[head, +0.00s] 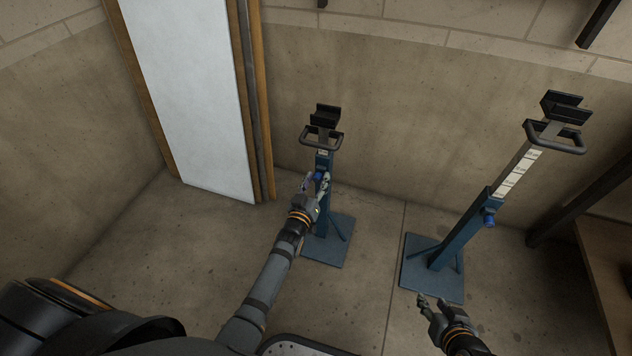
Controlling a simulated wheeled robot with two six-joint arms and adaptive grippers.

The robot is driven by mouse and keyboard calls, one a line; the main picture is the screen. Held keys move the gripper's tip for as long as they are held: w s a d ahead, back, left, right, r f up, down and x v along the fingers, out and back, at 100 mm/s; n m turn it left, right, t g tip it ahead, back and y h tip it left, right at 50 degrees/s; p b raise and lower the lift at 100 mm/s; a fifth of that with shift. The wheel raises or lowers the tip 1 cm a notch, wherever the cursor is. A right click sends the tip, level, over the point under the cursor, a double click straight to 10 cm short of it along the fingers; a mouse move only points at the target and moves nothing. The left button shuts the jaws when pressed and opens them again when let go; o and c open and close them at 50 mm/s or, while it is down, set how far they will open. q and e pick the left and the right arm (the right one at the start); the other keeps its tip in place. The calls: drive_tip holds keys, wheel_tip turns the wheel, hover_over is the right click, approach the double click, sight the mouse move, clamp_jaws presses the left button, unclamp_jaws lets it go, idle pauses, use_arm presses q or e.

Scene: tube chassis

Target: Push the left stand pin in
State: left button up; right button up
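The left stand (323,161) is a blue upright on a square base plate, with a grey handle and a black cradle on top. Its pin has a blue knob (319,176) on the upright. My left gripper (315,181) is at this knob, with its fingers apart on either side of it and the knob partly hidden. I cannot tell whether the fingers press on it. The right stand (462,240) has its post raised, showing a pale labelled strip, and a blue pin knob (489,217). My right gripper (432,300) is open and empty, low in front of that stand.
A tall white panel (190,90) with wooden edges leans on the back wall, left of the left stand. A brown bench (610,270) is at the right edge. The concrete floor between the stands is clear.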

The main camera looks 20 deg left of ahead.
use_arm(q)
drive_tip(key=shift+s, duration=0.1)
drive_tip(key=s, duration=1.2)
drive_tip(key=shift+a, duration=0.2)
